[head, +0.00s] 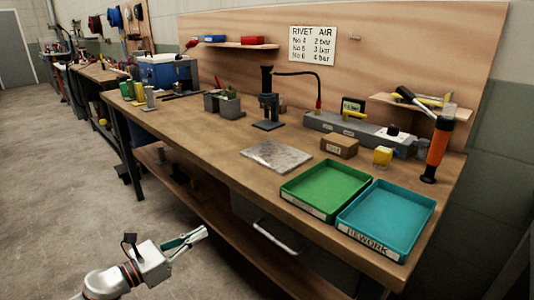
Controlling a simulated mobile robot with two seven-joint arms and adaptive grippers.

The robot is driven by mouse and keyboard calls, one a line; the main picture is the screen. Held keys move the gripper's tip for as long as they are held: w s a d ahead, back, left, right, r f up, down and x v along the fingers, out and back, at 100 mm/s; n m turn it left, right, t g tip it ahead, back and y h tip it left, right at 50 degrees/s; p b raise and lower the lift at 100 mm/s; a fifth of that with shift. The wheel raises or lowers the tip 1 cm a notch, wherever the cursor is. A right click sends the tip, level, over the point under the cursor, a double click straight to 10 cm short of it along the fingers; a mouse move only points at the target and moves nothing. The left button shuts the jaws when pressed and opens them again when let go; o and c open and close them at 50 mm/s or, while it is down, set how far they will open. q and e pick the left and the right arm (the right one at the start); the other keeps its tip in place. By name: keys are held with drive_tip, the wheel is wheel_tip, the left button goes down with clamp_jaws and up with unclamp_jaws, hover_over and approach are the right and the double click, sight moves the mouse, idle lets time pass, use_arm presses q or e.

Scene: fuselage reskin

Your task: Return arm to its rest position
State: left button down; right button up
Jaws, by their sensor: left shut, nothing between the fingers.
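My left gripper (197,236) is at the lower left of the head view, with its silver arm coming in from the bottom left. Its fingers are shut with nothing between them. It hangs in free space in front of the workbench (200,130), apart from the bench edge and lower than the top. My right gripper is not in view.
A green tray (283,203) and a blue tray marked REWORK (349,235) lie at the bench's near right. A metal plate (275,156), a black stand (267,110) and an orange-black cylinder (439,145) are on the top. Concrete floor (50,190) is clear at left.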

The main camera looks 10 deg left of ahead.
use_arm(q)
drive_tip(key=s+d+r+n+t+y+p, duration=0.2)
drive_tip(key=s+n+p, duration=0.3)
drive_tip(key=n, duration=0.5)
drive_tip(key=s+d+f+n+g+y+p, duration=0.1)
drive_tip(key=s+f+n+g+y+p, duration=0.1)
drive_tip(key=s+n, duration=0.7)
drive_tip(key=s+d+f+n+g+y+p, duration=0.1)
drive_tip(key=s+f+n+p, duration=0.3)
drive_tip(key=s+n, duration=0.6)
drive_tip(key=s+d+f+n+g+y+p, duration=0.2)
drive_tip(key=s+f+n, duration=0.5)
drive_tip(key=s, duration=0.7)
drive_tip(key=shift+n+g+y+p, duration=0.4)
drive_tip(key=shift+n+y+p, duration=0.2)
drive_tip(key=shift+n, duration=0.6)
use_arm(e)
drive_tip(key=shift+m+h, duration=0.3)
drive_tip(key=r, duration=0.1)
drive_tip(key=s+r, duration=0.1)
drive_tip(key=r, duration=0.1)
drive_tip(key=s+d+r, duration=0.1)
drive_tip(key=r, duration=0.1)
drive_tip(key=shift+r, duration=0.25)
